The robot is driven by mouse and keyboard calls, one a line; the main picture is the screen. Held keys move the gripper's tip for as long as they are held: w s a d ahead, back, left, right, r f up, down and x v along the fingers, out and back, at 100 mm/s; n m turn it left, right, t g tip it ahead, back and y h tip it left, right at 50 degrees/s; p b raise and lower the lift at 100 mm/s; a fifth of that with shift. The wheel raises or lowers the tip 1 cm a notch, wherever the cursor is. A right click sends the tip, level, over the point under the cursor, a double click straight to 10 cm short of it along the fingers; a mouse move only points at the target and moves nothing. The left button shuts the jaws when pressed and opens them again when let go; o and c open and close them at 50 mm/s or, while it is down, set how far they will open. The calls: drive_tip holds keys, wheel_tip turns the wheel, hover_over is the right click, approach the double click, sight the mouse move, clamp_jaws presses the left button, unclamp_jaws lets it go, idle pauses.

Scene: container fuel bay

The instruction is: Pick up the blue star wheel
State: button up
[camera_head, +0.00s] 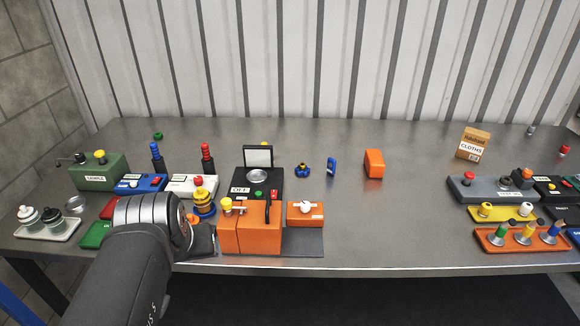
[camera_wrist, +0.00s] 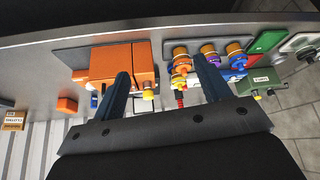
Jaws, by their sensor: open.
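A small blue lobed piece with a yellowish part, which looks like the blue star wheel (camera_head: 303,170), lies on the table right of the black box with the raised lid in the head view. I cannot make it out in the wrist view, where my left finger may cover it. My gripper (camera_head: 205,238) is at the front left of the table, left of the orange box and well apart from the wheel. In the wrist view my gripper (camera_wrist: 163,70) is open, its two fingers wide apart with nothing held between them.
An orange box (camera_head: 250,232) stands between my gripper and the wheel. A blue upright piece (camera_head: 331,166) and an orange block (camera_head: 374,163) stand right of the wheel. The black box (camera_head: 268,185) is left of it. The table's middle right is clear.

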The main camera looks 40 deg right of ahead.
drive_tip(key=w+d+r+m, duration=0.2)
drive_tip(key=w+d+r, duration=0.2)
drive_tip(key=w+d, duration=0.55)
drive_tip(key=m+g+h, duration=0.1)
drive_tip(key=m+h, duration=0.1)
drive_tip(key=m, duration=0.1)
hover_over(302, 166)
drive_tip(key=s+a, duration=0.5)
drive_tip(key=a, duration=0.2)
wheel_tip(302, 166, down, 6)
drive_tip(key=x, duration=1.1)
drive_tip(key=shift+s+d+f, duration=0.1)
drive_tip(key=shift+d, duration=0.05)
drive_tip(key=shift+x, duration=2.65)
drive_tip(key=c, duration=1.4)
